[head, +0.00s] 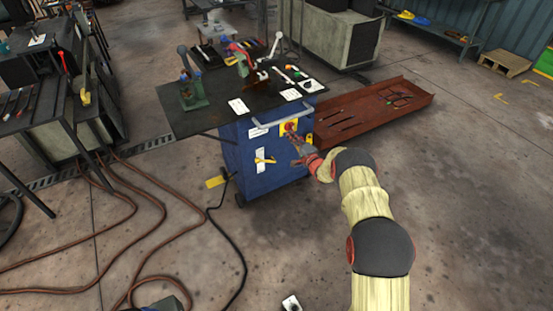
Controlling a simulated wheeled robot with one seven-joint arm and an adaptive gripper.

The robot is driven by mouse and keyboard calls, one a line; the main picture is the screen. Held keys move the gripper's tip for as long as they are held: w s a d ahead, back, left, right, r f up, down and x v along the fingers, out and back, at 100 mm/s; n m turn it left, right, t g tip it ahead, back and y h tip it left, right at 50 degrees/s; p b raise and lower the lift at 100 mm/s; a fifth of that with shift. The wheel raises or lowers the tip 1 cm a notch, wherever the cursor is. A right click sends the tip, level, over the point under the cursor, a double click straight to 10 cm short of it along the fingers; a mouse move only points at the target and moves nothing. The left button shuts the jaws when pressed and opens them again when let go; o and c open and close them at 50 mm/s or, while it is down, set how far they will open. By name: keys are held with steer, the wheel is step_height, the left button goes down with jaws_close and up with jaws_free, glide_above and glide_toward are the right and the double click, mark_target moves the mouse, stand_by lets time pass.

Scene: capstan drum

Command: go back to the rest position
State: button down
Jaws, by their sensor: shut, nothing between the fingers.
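My arm reaches up from the bottom right of the head view toward the blue cabinet (262,174). My gripper (294,138) is shut and empty. Its tips are close to a red round knob on a yellow plate (285,127) on the cabinet's front. I cannot tell whether the tips touch it. A grey handle bar (272,120) runs along the cabinet's upper front edge. A yellow lever (265,160) sits lower on the same front.
The dark tabletop (205,117) carries a green vise-like device (192,92), levers and white cards. A rust-red tray (372,120) with tools lies on the floor behind right. Brown hoses (130,230) and a black cable cross the floor at left.

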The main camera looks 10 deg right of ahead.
steer(key=s+d+f+n+g+h, duration=0.2)
steer(key=s+d+f+g, duration=0.1)
steer(key=f, duration=0.5)
steer(key=s+d+f+n+g+h, duration=0.3)
steer(key=s+f, duration=0.1)
steer(key=f, duration=0.3)
steer(key=s+d+r+n+g+h, duration=0.1)
steer(key=s+g, duration=0.1)
steer(key=s, duration=0.3)
steer(key=s+d+r+n+g+h, duration=0.1)
steer(key=s+d+r+g, duration=0.1)
steer(key=s, duration=0.2)
steer(key=s+a+r+n, duration=0.2)
steer(key=s+a+r, duration=0.2)
steer(key=s+r, duration=1.1)
steer(key=s+a+r+n+g+p, duration=0.1)
steer(key=s+a+r, duration=0.3)
steer(key=s+r, duration=1.2)
steer(key=s+a+r+n+p, duration=0.1)
steer(key=s+a+r+n, duration=0.3)
steer(key=s+r, duration=1.2)
steer(key=shift+s+a+y, duration=0.35)
steer(key=shift+s+y, duration=0.05)
steer(key=shift+s, duration=0.15)
